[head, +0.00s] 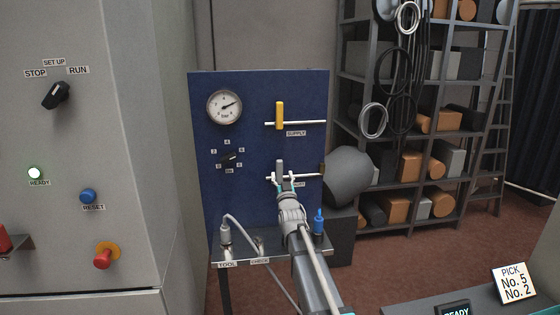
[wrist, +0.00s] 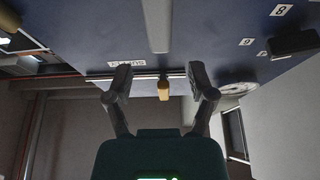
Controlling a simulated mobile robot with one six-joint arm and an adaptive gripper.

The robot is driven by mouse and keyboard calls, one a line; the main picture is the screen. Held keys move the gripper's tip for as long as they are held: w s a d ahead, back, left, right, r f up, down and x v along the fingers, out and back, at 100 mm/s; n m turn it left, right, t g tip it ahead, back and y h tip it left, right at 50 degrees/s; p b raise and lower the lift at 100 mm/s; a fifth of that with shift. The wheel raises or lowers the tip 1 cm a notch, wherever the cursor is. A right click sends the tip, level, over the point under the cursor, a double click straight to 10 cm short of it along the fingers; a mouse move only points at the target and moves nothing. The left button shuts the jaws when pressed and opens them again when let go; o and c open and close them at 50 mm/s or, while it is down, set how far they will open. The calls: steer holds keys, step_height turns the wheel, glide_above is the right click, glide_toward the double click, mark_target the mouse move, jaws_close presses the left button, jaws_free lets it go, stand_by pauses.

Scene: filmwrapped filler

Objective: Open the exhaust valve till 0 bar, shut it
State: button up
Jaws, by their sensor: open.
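The exhaust valve's grey lever (head: 279,166) stands upright across its white pipe, low on the blue panel (head: 310,95). Its label is mostly hidden behind my gripper (head: 285,184). My gripper is open just in front of and below the lever. In the wrist view, the grey lever (wrist: 157,25) lies beyond the two parted fingers (wrist: 158,73), in line with the gap; contact does not show. The round bar gauge (head: 225,106) has its needle pointing right and slightly up; the exact value is too small to read.
The yellow supply handle (head: 280,115) stands upright across its pipe above. A black numbered knob (head: 229,158) sits left of the exhaust valve. A tool on a hose (head: 225,234) and a blue fitting (head: 318,222) stand on the ledge below. A grey cabinet (head: 130,150) flanks the left.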

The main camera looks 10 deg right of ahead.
mark_target(280, 165)
steer(key=p+x, duration=0.2)
steer(key=x, duration=0.4)
steer(key=shift+w+r, duration=0.2)
steer(key=shift+w, duration=0.05)
jaws_close()
